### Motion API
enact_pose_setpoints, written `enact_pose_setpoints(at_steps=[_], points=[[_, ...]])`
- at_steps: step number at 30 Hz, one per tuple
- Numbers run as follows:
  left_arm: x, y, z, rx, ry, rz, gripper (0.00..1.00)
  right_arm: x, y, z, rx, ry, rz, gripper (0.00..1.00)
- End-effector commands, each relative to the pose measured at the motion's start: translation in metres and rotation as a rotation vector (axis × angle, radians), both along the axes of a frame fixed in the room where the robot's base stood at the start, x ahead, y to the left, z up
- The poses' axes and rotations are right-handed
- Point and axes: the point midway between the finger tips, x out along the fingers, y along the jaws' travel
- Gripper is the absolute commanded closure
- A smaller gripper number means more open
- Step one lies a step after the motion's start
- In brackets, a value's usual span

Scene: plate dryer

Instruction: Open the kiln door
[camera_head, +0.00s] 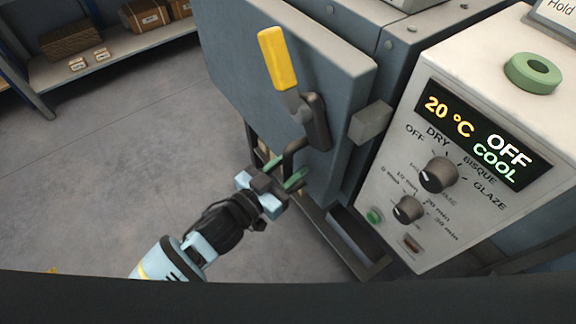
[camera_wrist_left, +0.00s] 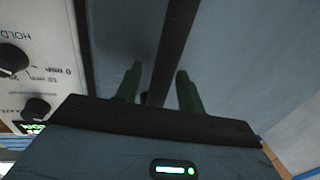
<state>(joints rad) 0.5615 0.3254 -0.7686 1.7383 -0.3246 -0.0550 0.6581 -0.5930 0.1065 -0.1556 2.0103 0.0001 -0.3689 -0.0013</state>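The kiln door (camera_head: 240,75) is a blue-grey panel at the top middle of the head view. A yellow-gripped latch lever (camera_head: 279,60) points up on it, with its dark pivot at the lower end. A dark bar handle (camera_head: 291,150) is below the lever, low on the door. My left gripper (camera_head: 284,172) is at this bar, its green fingers apart. In the left wrist view, the dark bar (camera_wrist_left: 172,50) runs between the two fingers (camera_wrist_left: 158,88), with visible gaps on both sides. I cannot tell whether the door is ajar. My right gripper is not in view.
A control panel (camera_head: 455,150) right of the door reads 20 °C, OFF, COOL, and has two dark knobs. A green ring-shaped button (camera_head: 533,73) is on top. Shelves with boxes (camera_head: 70,37) stand at the back left. The grey floor (camera_head: 130,135) left of the kiln is clear.

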Motion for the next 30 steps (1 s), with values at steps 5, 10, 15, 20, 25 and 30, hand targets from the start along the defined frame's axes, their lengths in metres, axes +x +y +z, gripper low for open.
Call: enact_pose_setpoints(at_steps=[5,10,15,20,25,30], points=[[0.000,0.000,0.000,0.000,0.000,0.000,0.77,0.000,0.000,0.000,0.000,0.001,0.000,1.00],[0.000,0.000,0.000,-0.001,-0.001,0.000,0.99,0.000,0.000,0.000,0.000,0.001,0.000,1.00],[0.000,0.000,0.000,-0.001,-0.001,0.000,1.00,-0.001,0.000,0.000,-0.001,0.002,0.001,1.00],[-0.001,0.002,0.000,0.000,-0.001,-0.003,1.00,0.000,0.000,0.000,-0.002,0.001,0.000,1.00],[-0.006,0.014,0.000,0.004,-0.002,-0.020,1.00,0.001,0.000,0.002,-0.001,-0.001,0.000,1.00],[-0.015,0.040,0.001,0.007,-0.003,-0.059,1.00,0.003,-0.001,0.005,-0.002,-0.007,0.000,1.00]])
